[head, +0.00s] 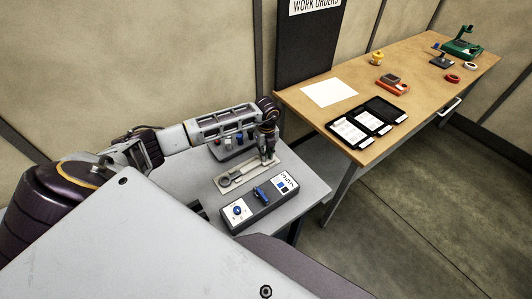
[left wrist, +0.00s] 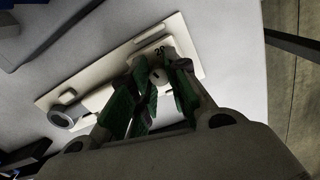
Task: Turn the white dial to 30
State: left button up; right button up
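A pale plate (head: 240,175) lies on the grey table and also shows in the left wrist view (left wrist: 185,42). The white dial (left wrist: 158,76) is at one end of this plate, beside the printed number 20. My left gripper (head: 267,160) points down over the dial end. In the left wrist view its green-padded fingers (left wrist: 158,95) are apart, on both sides of the dial. They partly hide the dial, and I cannot tell whether they touch it. The dial's pointer is not clear. My right gripper is in neither view.
A grey panel (head: 262,207) with blue knobs sits in front of the plate. Another box (head: 222,151) with small controls stands behind it. A grey ring-shaped part (left wrist: 66,115) is at the plate's other end. A wooden bench (head: 400,70) stands to the right.

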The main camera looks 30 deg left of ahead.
pick_arm(q)
grip_shut()
jog(key=shift+n, duration=1.5)
jog(key=o, duration=0.7)
grip_release()
